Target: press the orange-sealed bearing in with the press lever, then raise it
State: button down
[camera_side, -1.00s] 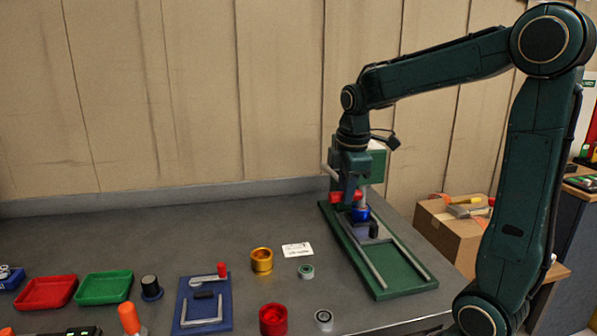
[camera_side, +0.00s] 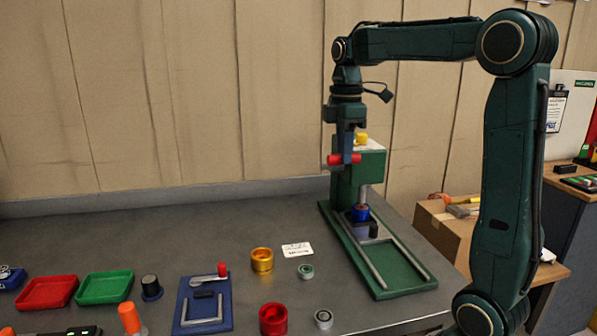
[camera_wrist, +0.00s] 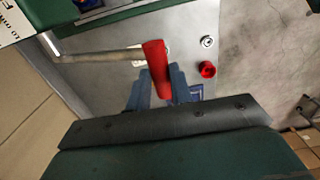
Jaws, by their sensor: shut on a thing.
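The green press (camera_side: 373,161) stands on its railed base at the right of the bench. Its lever's red handle (camera_side: 344,159) is raised beside the press head; it also shows with its pale lever arm in the wrist view (camera_wrist: 156,68). My gripper (camera_side: 345,152) is shut on the red handle, and its blue fingers show around it in the wrist view. Below the head, the silver ram (camera_side: 363,192) points down over a blue housing (camera_side: 360,213) in the dark holder. The orange-sealed bearing cannot be made out; the housing's inside is too small to read.
Left of the press are a gold housing (camera_side: 262,260), a red housing (camera_side: 273,319), a green-sealed bearing (camera_side: 306,271), another bearing (camera_side: 323,318) and a white card (camera_side: 297,249). A blue fixture (camera_side: 203,312) and red (camera_side: 48,291) and green trays (camera_side: 104,287) stand farther left.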

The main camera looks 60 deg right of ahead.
jog(key=shift+w+d+r, duration=0.1)
jog(key=shift+w+d, duration=0.15)
jog(key=shift+d, duration=0.05)
jog(key=c, duration=1.3)
grip_release()
jog(key=shift+o, duration=0.2)
notch_tip(320, 180, up, 14)
jog(key=shift+s+a, duration=0.15)
jog(key=shift+a, duration=0.05)
jog(key=s+a+f+m+t, duration=0.2)
jog(key=s+a+f+m, duration=0.2)
jog(key=s+a+f, duration=0.3)
jog(key=s+a+f+m+t, duration=0.3)
jog(key=s+a+f+m, duration=0.2)
jog(key=f, duration=0.8)
jog(key=s+a, duration=0.3)
jog(key=a, duration=0.1)
jog(key=shift+a+f+t, duration=0.3)
jog(key=shift+f, duration=0.1)
